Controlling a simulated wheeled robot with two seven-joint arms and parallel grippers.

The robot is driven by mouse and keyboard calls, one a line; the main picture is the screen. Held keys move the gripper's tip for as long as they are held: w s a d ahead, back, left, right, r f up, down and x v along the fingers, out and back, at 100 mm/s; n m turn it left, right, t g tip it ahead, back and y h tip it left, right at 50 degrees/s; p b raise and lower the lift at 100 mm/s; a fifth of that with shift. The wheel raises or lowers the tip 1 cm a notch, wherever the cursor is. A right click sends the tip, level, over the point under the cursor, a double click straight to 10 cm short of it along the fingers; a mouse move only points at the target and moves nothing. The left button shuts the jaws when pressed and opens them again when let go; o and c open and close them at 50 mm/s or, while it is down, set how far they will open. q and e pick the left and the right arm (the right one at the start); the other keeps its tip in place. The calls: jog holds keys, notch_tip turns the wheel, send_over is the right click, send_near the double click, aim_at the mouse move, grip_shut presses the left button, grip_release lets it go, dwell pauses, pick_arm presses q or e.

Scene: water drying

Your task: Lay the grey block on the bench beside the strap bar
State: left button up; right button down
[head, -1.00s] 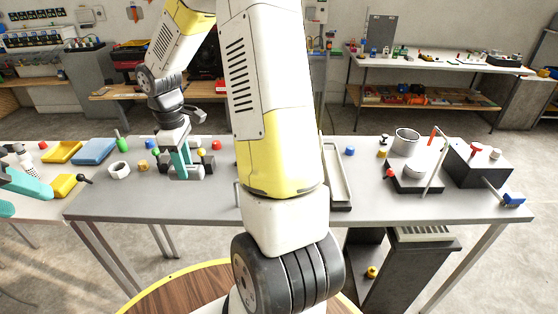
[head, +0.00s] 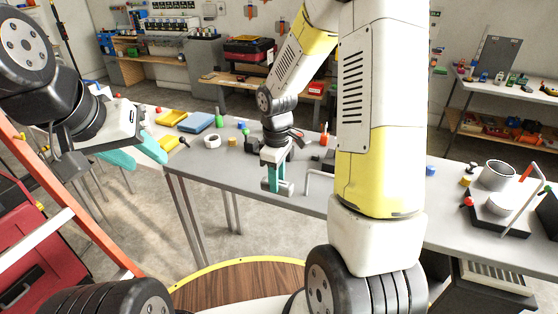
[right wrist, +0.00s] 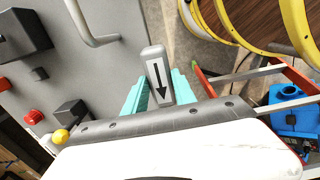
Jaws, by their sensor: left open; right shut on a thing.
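My right gripper (head: 275,180) is shut on the grey block (head: 285,187), near the front edge of the bench (head: 212,172). In the right wrist view the block (right wrist: 156,72) sits between the teal fingers and bears a black arrow. The head view does not show clearly whether it touches the bench. A pale bent bar (head: 308,180), perhaps the strap bar, stands just right of the block; the right wrist view also shows it (right wrist: 88,24). My left gripper (head: 140,155) is open and empty, left of the bench.
Yellow (head: 172,117) and blue (head: 197,122) trays, a white ring (head: 211,141) and a green bottle (head: 219,118) are at the left. A pot (head: 496,175) stands at the right. An orange ladder (head: 70,205) is at the left. My right arm hides the middle of the bench.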

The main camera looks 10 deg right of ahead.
jog(key=w+d, duration=0.1)
jog(key=w, duration=0.1)
jog(key=w+d, duration=0.1)
jog(key=w, duration=0.2)
jog(key=w+d, duration=0.1)
jog(key=w, duration=0.1)
jog(key=shift+w+d+f, duration=0.15)
jog(key=shift+d+f, duration=0.05)
jog(key=shift+f, duration=0.2)
jog(key=shift+w+f, duration=0.15)
jog(key=shift+f, duration=1.6)
jog(key=shift+f, duration=0.1)
jog(key=c, duration=1)
grip_release()
